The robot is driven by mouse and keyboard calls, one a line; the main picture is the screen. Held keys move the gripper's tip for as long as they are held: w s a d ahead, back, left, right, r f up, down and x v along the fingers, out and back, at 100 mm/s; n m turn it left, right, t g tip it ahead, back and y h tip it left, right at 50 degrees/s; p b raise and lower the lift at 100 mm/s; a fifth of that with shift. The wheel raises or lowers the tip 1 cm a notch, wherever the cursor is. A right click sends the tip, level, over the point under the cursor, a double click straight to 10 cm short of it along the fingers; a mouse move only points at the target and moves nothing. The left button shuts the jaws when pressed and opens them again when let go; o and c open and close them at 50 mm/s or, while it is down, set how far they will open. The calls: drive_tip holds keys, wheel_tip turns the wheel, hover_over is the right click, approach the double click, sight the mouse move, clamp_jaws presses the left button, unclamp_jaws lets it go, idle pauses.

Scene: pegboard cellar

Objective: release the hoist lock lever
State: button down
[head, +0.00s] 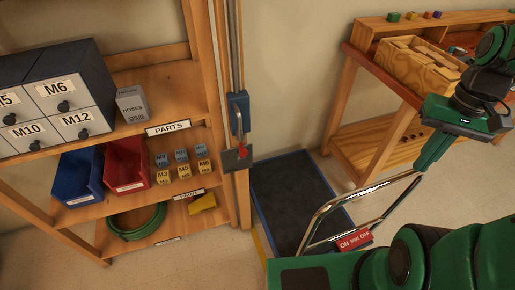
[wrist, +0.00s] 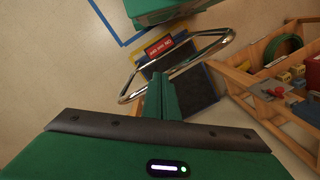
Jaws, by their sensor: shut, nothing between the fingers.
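A blue lock housing (head: 238,112) is fixed to the wooden post at the right end of the shelf. A grey lever arm hangs from it, with a red knob (head: 243,152) beside a dark grey plate (head: 234,161). In the wrist view the red knob (wrist: 280,91) shows small at the right. My gripper (head: 424,166) is shut and empty, pointing down at the right, well away from the lever. Its green fingers also show together in the wrist view (wrist: 161,82). The chrome handrail (head: 318,212) lies between my gripper and the post in the head view.
A dark platform mat (head: 290,190) with blue edging lies beside the post. A red sign (head: 355,240) hangs at the handrail. Shelves at left hold drawers, a blue bin (head: 78,176), a red bin (head: 126,164) and small labelled boxes. A workbench (head: 375,150) stands behind my arm.

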drive_tip(key=w+a+f+n+y, duration=0.3)
drive_tip(key=w+a+f+y, duration=0.4)
drive_tip(key=w+a+f, duration=0.2)
drive_tip(key=w+a+f+n+g+y, duration=0.1)
drive_tip(key=w+a+f+n+y, duration=0.2)
drive_tip(key=w+a+f+y, duration=0.5)
drive_tip(key=shift+w+a+f+n+g, duration=0.35)
drive_tip(key=shift+w+a, duration=2.15)
drive_tip(key=shift+w, duration=1.5)
approach(243, 155)
drive_tip(key=x, duration=0.4)
drive_tip(key=shift+w+a, duration=0.35)
